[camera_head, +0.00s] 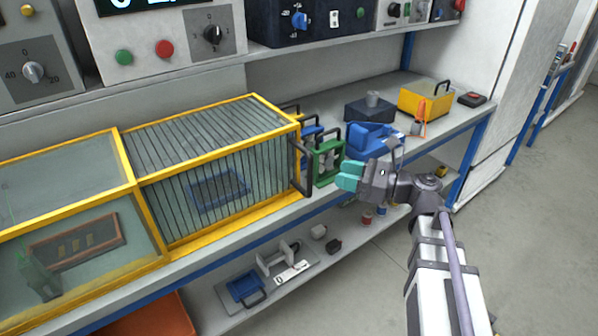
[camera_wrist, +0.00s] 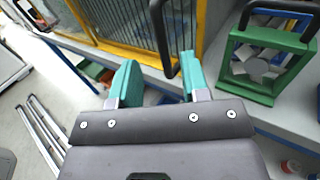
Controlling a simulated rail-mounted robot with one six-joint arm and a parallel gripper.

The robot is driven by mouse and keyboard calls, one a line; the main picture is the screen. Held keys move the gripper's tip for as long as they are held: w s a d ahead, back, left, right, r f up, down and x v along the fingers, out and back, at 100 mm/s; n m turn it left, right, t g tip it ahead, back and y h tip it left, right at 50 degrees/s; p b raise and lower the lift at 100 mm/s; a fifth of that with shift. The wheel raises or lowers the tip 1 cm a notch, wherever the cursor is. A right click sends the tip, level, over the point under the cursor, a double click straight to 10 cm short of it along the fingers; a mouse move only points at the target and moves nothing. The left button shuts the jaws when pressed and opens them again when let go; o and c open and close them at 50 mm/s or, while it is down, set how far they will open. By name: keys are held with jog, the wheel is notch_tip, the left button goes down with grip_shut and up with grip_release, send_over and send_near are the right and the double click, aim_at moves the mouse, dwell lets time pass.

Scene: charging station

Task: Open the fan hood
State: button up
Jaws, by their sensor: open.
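The hood (camera_head: 215,170) is a yellow-framed box with dark bars on its front and top, standing on the bench. It looks closed. Its black upright handle (camera_head: 302,168) is on the right end. My gripper (camera_head: 349,176) is to the right of the handle, apart from it in the head view. In the wrist view my gripper (camera_wrist: 160,75) has its two teal fingers spread and nothing held. The black handle (camera_wrist: 158,30) appears beyond and between the fingertips there, nearer the right finger. The barred hood front (camera_wrist: 125,25) shows behind it.
A green frame (camera_head: 327,160) with a black handle stands close right of the hood; it also shows in the wrist view (camera_wrist: 248,85). A blue holder (camera_head: 370,140) and yellow bin (camera_head: 425,102) stand farther right. A glass-panelled section (camera_head: 70,215) adjoins the hood's left. Floor is clear at right.

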jog(key=x, duration=1)
jog(key=shift+a, duration=0.4)
jog(key=shift+w+f, duration=0.1)
grip_shut()
